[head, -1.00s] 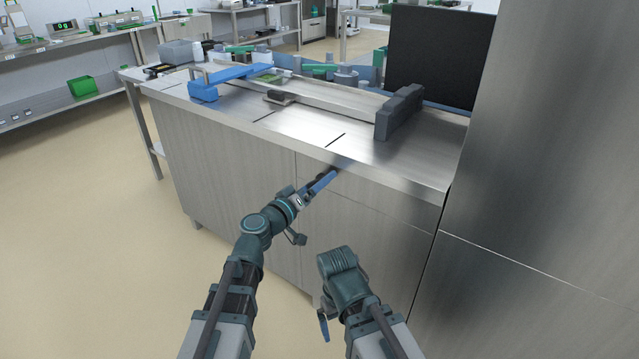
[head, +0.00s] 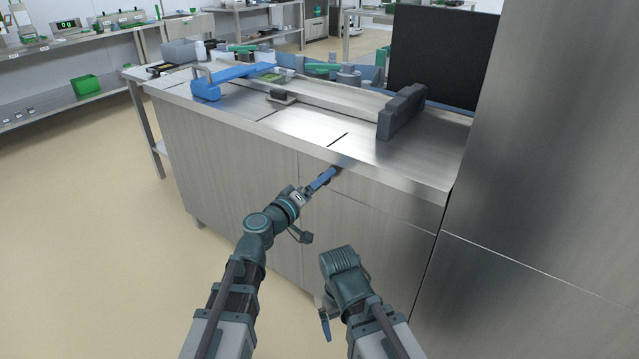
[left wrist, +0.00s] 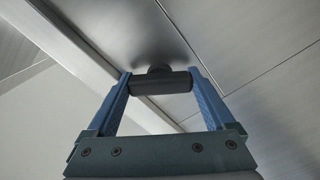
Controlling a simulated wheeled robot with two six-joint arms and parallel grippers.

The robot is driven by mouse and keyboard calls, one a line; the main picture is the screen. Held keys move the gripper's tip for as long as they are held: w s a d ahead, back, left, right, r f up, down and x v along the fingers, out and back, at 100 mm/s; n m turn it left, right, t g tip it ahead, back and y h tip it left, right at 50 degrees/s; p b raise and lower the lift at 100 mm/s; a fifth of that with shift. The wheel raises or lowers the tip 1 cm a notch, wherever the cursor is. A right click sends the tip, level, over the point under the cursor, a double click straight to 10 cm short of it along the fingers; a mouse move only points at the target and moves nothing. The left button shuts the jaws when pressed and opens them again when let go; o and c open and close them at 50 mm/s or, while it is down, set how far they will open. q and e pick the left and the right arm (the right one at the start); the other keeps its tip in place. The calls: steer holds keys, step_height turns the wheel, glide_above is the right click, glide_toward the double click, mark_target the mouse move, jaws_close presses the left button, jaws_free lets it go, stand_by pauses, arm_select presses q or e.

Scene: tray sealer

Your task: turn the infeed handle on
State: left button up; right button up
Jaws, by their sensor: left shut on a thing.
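The infeed handle (left wrist: 162,82) is a dark grey bar on a round mount on the cabinet front. In the left wrist view it lies crosswise between the two blue fingers of my left gripper (left wrist: 160,88), which is shut on it. In the head view my left gripper (head: 322,180) reaches the cabinet front just below the worktop edge and hides most of the handle. My right gripper (head: 325,325) hangs low in front of the cabinet, pointing down and away from the handle; its finger gap does not show clearly.
The steel cabinet (head: 235,170) carries a worktop (head: 300,122) with a blue part (head: 232,80) and a grey block (head: 401,112). A tall steel housing (head: 550,150) stands close on the right. The floor at left is clear.

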arm_select(q)
steer(key=n, duration=0.6)
steer(key=shift+n, duration=0.4)
stand_by(0.4)
steer(key=o, duration=1.1)
